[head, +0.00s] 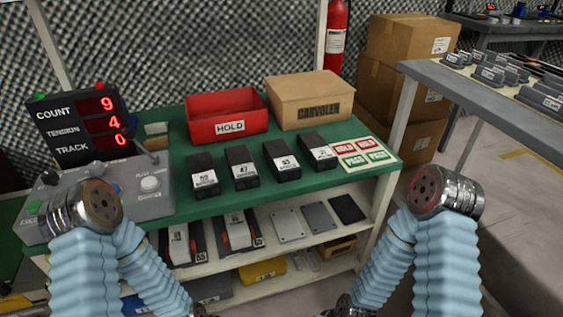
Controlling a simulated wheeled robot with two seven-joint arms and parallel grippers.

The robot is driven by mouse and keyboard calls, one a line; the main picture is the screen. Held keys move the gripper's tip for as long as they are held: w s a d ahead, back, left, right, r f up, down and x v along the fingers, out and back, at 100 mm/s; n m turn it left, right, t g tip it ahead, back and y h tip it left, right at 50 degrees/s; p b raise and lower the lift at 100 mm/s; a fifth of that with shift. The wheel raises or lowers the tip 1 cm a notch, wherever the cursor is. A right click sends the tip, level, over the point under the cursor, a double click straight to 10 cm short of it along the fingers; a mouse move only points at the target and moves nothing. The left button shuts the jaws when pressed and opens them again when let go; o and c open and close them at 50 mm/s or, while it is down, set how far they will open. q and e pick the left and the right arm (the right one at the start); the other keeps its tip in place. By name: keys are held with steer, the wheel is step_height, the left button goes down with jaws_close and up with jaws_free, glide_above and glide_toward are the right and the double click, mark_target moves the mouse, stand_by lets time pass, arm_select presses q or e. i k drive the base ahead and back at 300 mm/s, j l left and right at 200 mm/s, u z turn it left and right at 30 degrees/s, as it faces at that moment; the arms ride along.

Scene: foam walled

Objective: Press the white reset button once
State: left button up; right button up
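A white round button (150,184) stands on the right part of a grey control box (122,203) at the left end of the green bench. Any label on it is too small to read. A display (80,124) behind the box reads COUNT 9, TENSION 4, TRACK 0. Both my arms rise from the bottom edge and bend back down, the left one in front of the box's left part. My grippers are below the picture's bottom edge; only dark wrist parts show there.
The green bench (225,200) holds a red HOLD bin (205,108), a cardboard box (300,88), several black labelled blocks (240,170) and a card of labels (362,153). A lever (145,148) and dark knobs share the control box. A grey table (440,78) stands right.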

mark_target(150, 182)
steer(key=u, duration=1.25)
